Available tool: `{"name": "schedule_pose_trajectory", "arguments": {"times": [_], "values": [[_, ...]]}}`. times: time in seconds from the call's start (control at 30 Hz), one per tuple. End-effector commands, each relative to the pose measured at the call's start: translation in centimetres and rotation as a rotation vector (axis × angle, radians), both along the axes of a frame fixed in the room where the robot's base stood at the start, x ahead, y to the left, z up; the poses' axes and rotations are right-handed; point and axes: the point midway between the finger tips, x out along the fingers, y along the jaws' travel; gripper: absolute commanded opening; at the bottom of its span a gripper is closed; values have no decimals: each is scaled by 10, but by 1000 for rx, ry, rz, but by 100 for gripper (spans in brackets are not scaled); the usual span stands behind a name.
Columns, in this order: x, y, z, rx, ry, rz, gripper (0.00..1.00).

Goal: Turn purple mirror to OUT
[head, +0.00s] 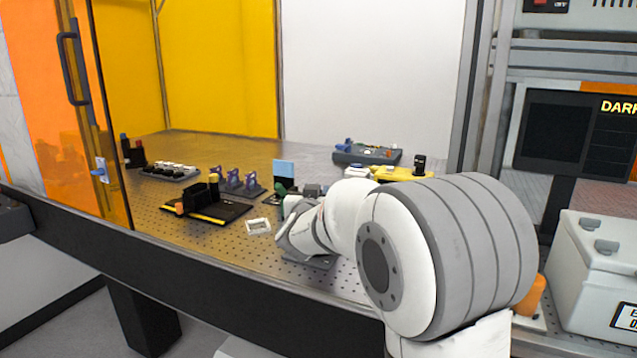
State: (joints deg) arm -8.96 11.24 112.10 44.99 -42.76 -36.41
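Several small purple uprights (234,180) stand in a row on a dark base on the perforated optical table, left of the middle in the head view. They are too small to tell which, if any, is the purple mirror, and I can read no OUT mark or mirror position. My white and grey arm reaches in from the lower right, over the table's front part. Its far end is near a grey base plate (312,262). I cannot make out my gripper's fingers there, nor whether they hold anything. My arm hides part of the table behind it.
A black block with yellow edging (222,214) and a small white frame (258,226) are left of my arm. A light blue panel (284,169) stands behind. A yellow mount (402,174) is farther back. An orange door panel (100,130) is at left, a white case (600,270) at right.

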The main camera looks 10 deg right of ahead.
Motion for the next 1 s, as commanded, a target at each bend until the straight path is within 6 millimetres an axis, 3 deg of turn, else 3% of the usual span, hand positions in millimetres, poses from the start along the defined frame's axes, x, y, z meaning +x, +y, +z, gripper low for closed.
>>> {"name": "schedule_pose_trajectory", "arguments": {"times": [0.4, 0.87, 0.9, 1.0], "values": [[-1, -2, 3, -2, -2, -128, 2], [-1, -4, 2, -2, -5, -142, 2], [-1, -4, 2, -2, -5, -142, 27], [-1, -4, 1, -2, -4, -142, 35]]}}
